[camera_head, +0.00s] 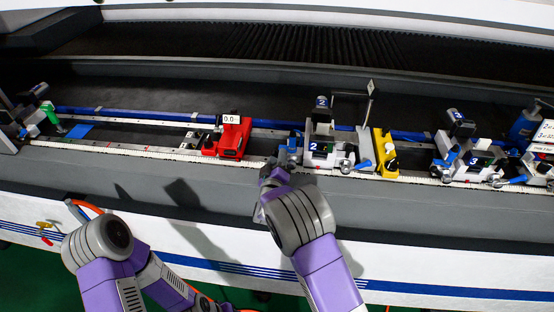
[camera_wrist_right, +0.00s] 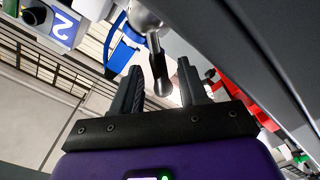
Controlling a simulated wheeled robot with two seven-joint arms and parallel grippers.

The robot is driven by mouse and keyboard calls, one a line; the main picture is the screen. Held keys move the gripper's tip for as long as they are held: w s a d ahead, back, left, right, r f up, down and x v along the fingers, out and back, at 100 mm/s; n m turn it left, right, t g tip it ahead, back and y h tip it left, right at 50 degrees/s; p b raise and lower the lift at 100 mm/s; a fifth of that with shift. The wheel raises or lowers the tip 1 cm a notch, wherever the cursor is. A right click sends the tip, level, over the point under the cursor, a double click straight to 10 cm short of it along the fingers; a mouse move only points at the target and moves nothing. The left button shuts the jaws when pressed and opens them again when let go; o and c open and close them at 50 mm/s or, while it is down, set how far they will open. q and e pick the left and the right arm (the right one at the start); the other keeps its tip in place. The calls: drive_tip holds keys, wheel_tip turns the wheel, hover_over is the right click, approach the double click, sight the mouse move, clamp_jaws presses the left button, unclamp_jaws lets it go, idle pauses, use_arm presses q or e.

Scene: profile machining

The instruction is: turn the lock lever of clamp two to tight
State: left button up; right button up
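Clamp two (camera_head: 320,148) is a white and dark block with blue "2" labels, standing on the rail right of centre. My right gripper (camera_head: 270,172) is at its lower left side, in front of the rail. In the right wrist view my right gripper (camera_wrist_right: 159,66) is open, with a gap between its two dark fingers. My left gripper is not in view; only parts of my left arm show.
A red block with a "0.0" display (camera_head: 230,138) stands left of clamp two. A yellow stop (camera_head: 385,153) is close on its right, and clamp three (camera_head: 470,158) is farther right. The grey ledge (camera_head: 150,180) in front of the rail is bare.

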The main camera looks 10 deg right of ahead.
drive_tip(key=shift+a, duration=0.1)
drive_tip(key=v, duration=0.7)
drive_tip(key=shift+s, duration=0.3)
